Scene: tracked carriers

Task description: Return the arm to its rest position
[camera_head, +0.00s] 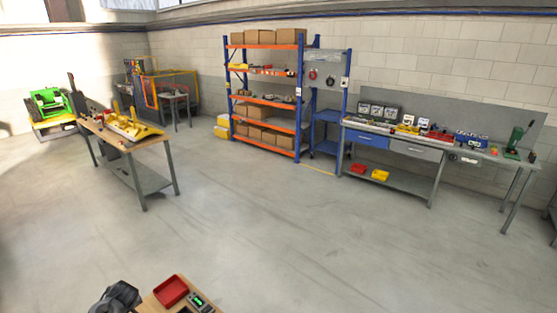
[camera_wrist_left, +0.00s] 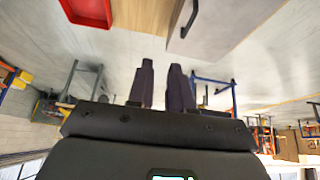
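My left gripper (camera_wrist_left: 161,66) shows in the left wrist view. Its two dark fingers stand apart with a narrow gap, and nothing shows between them. A red tray (camera_wrist_left: 88,8) is at the top left of that view, apart from the fingers. In the head view the red tray (camera_head: 171,291) lies on a small wooden top (camera_head: 152,303) at the bottom edge. A dark grey shape beside it at the bottom left may be part of my arm; I cannot be sure. My right gripper is in neither view.
A dark device with a green display (camera_head: 200,303) is beside the tray. A workbench (camera_head: 153,141) stands at the left, shelving (camera_head: 262,102) at the back, and a long bench (camera_head: 420,149) at the right. The middle floor is clear.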

